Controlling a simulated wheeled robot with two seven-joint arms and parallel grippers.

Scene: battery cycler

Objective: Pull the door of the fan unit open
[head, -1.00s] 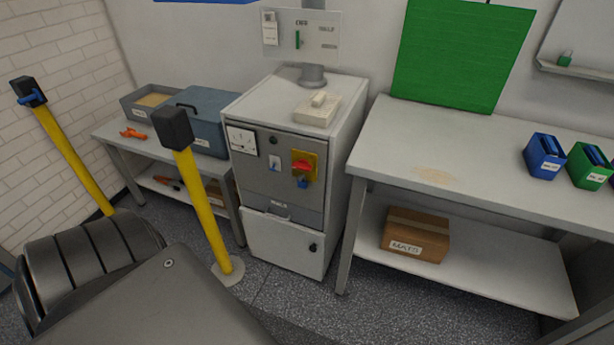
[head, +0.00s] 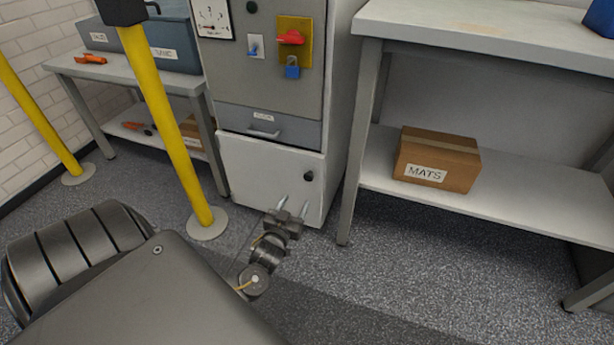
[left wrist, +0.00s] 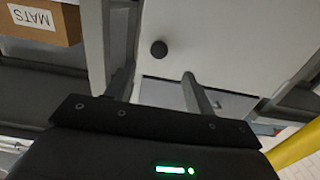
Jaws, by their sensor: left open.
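The fan unit (head: 268,110) is a grey and white cabinet. Its lower white door (head: 255,170) looks shut and has a round black knob (head: 308,175) near its upper right corner. In the left wrist view, the knob (left wrist: 158,48) shows dark against the pale door (left wrist: 185,35), beyond the fingers. My left gripper (head: 293,206) is open and empty, low in front of the door's right part and below the knob. In the left wrist view, the gripper (left wrist: 158,78) has its fingers spread, apart from the knob. My right gripper is in neither view.
A yellow post (head: 165,115) stands left of the cabinet. A grey bench (head: 480,25) stands to the right, with a box labelled MATS (head: 437,160) on its lower shelf. Another table (head: 85,68) is at the left. Floor in front of the cabinet is free.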

